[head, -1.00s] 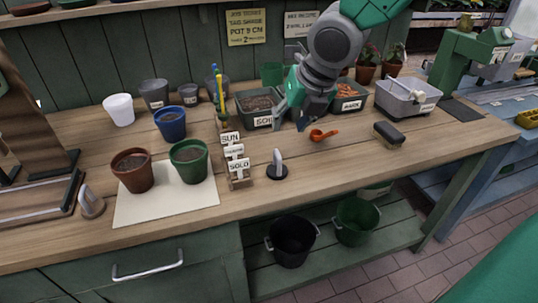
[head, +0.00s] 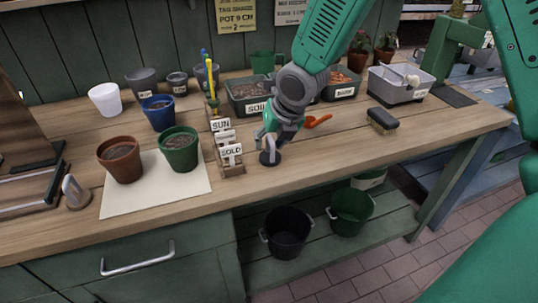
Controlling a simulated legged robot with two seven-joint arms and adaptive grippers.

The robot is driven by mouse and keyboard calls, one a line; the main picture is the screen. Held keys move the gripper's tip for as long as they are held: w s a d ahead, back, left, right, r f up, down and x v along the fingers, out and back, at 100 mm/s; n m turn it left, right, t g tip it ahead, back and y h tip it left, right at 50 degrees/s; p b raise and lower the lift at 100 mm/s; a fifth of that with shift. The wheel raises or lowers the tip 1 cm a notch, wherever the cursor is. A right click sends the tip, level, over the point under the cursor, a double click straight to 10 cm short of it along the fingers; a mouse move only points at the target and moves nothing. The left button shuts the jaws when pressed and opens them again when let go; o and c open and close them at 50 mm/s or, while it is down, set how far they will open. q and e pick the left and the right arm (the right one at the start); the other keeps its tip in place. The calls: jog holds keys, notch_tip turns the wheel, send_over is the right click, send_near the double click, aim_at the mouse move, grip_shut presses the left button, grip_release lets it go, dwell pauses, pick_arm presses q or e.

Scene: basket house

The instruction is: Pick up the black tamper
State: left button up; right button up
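The black tamper (head: 270,158), a round black base with an upright grey handle, stands on the wooden bench right of the label rack. My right gripper (head: 268,139) is down at its handle, pointing downward, with fingers close around or beside the handle. The fingers are small and partly hidden, so I cannot tell whether they grip it. The tamper's base appears to rest on the bench. My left gripper is not in view.
The label rack (head: 231,168) stands close left of the tamper. Pots, including a green one (head: 180,150), stand further left. An orange scoop (head: 318,121) lies behind right, and a black brush (head: 382,121) lies at right. Another tamper with a brown base (head: 76,193) is far left.

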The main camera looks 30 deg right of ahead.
aim_at(270, 138)
jog(key=shift+s, duration=0.1)
grip_shut()
jog(key=shift+r, duration=0.1)
notch_tip(270, 138, up, 10)
jog(key=shift+f+p, duration=0.1)
jog(key=shift+p, duration=1.1)
